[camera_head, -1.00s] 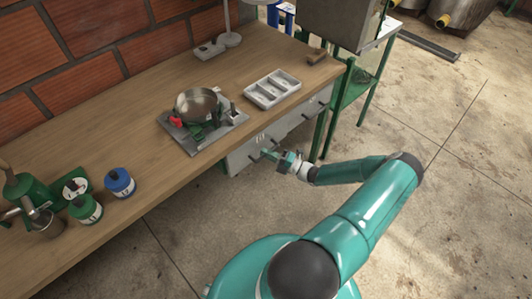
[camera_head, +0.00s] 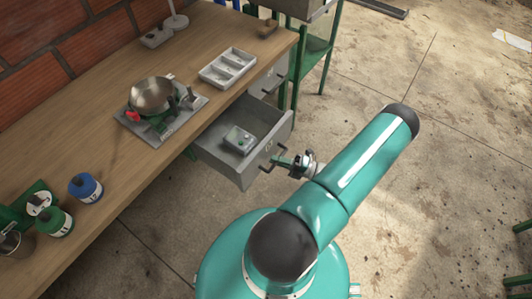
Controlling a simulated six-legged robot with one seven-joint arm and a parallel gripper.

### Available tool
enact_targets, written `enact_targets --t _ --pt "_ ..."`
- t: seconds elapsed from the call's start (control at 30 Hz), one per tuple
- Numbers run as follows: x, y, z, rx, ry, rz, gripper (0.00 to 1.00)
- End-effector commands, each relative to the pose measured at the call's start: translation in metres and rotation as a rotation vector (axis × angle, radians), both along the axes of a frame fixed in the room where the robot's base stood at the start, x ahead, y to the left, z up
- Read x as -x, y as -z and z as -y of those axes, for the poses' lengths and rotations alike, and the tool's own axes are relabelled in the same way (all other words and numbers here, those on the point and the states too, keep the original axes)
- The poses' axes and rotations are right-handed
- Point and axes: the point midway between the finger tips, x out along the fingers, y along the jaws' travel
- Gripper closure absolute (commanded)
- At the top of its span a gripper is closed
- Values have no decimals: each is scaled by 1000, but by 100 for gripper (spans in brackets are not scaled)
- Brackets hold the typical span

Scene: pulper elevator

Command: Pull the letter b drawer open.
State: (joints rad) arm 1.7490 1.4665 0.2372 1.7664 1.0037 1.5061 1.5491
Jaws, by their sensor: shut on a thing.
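The grey drawer (camera_head: 218,160) under the workbench is pulled well out, its front panel (camera_head: 262,152) facing right, with a small pale mark that is too small to read surely. A small grey box with a green spot (camera_head: 240,140) lies inside it. A dark bar handle stands on the drawer front. My gripper (camera_head: 276,163) is at this handle, shut on it; its fingertips are small in view. A second drawer (camera_head: 268,78), farther back under the bench, is closed.
On the wooden bench (camera_head: 90,140) stand a metal pan on a scale (camera_head: 152,95), a divided grey tray (camera_head: 228,67), blue (camera_head: 86,188) and green (camera_head: 55,222) canisters. A green-legged stand (camera_head: 310,60) is behind the bench's right end.

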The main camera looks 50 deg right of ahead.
Motion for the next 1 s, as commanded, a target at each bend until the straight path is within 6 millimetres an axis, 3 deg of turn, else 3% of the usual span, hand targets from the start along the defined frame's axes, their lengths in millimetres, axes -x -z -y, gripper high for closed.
enact_targets --t 0.2,0.57,0.6,0.7,1.0 --pt "15 0 2 2 1 1 100" --pt "17 -1 2 2 2 1 100" --pt "17 -1 2 2 2 1 85" --pt "17 0 2 2 1 1 66" --pt "18 0 1 1 0 0 66"
